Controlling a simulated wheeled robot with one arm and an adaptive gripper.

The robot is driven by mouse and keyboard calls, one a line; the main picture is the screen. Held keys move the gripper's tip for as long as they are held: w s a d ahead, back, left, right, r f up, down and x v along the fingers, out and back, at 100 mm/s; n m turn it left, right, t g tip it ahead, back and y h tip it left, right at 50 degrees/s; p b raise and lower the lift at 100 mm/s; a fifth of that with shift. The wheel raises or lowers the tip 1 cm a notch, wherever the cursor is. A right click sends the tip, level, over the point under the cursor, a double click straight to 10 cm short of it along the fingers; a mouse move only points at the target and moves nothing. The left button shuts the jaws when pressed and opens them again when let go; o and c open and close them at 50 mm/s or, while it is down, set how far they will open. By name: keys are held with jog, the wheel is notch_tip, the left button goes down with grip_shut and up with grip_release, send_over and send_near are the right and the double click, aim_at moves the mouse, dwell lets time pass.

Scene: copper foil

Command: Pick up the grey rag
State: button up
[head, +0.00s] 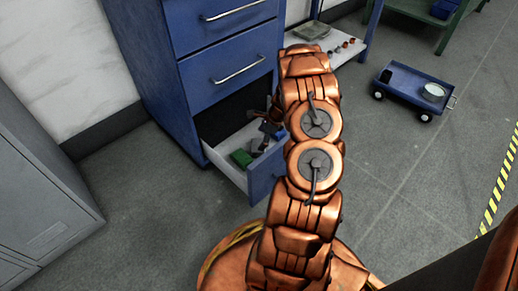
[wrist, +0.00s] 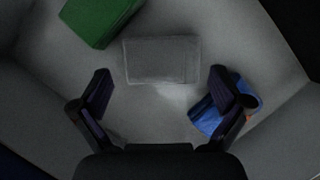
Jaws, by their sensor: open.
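The grey rag (wrist: 162,60) lies flat as a pale folded rectangle on the floor of the open drawer (head: 229,174), in the upper middle of the wrist view. My gripper (wrist: 160,88) is open and empty, its two fingers spread wide just below the rag in that view, one toward each side. The height of the fingertips above the drawer floor is hard to judge. In the head view my arm reaches down to the drawer and hides most of my gripper; I cannot clearly make out the rag there.
A green item (wrist: 101,20) lies left of the rag, and also shows in the head view (head: 240,158). A blue item (wrist: 208,119) lies partly under my right finger. Drawer walls close in around. A blue cart (head: 405,85) stands on the floor at right.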

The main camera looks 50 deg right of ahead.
aim_at(258, 145)
jog(key=b+x, duration=0.1)
jog(key=x, duration=0.2)
jog(key=shift+s+d+f+b, duration=0.1)
jog(key=shift+s+f+b, duration=0.1)
jog(key=shift+f+b, duration=0.15)
jog(key=shift+w+f, duration=0.2)
jog(key=shift+f, duration=0.1)
jog(key=c, duration=0.9)
notch_tip(258, 145, up, 10)
jog(key=p, duration=0.4)
